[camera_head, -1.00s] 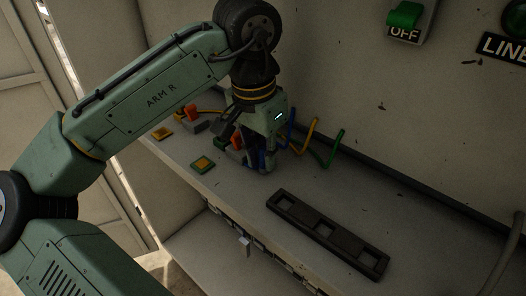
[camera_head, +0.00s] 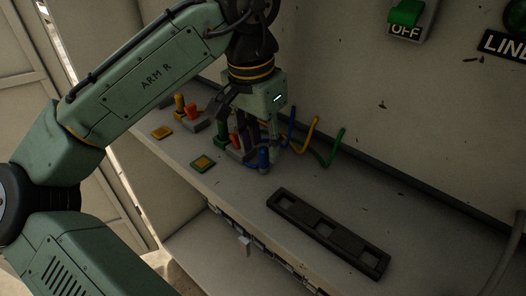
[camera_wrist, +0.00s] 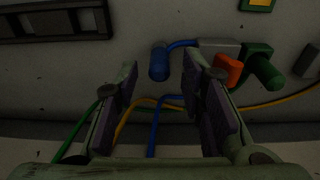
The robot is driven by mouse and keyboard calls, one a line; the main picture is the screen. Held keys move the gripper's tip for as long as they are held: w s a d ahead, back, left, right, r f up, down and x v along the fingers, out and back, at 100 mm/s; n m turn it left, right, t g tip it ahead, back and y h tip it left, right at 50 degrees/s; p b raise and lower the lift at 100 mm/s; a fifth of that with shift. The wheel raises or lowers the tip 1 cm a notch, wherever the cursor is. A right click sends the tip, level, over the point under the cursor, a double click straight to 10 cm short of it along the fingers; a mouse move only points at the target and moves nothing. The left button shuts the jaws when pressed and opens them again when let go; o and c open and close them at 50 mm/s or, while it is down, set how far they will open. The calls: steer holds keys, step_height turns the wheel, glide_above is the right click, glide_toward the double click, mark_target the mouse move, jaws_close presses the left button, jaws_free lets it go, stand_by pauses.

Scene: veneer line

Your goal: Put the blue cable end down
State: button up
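The blue cable end (camera_head: 263,160) stands on the shelf just below my gripper (camera_head: 268,140). In the wrist view the blue cable end (camera_wrist: 158,64) shows beyond and between my parted fingertips (camera_wrist: 161,82), with clear space on both sides. My gripper is open and holds nothing. The blue cable (camera_wrist: 176,45) runs from the end towards a grey block (camera_wrist: 218,46). Beside it are an orange lever (camera_wrist: 228,69) and a green cable end (camera_wrist: 262,68). Part of this group is hidden behind my fingers in the head view.
A black rack (camera_head: 327,233) with three square openings lies on the shelf to the right. Yellow (camera_head: 313,132) and green (camera_head: 337,146) cables rise near the back wall. A green switch (camera_head: 405,13) marked OFF is on the wall.

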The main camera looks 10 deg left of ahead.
step_height(320, 180, up, 9)
steer(key=shift+s+a, duration=0.35)
steer(key=shift+s, duration=0.1)
steer(key=shift+s, duration=0.1)
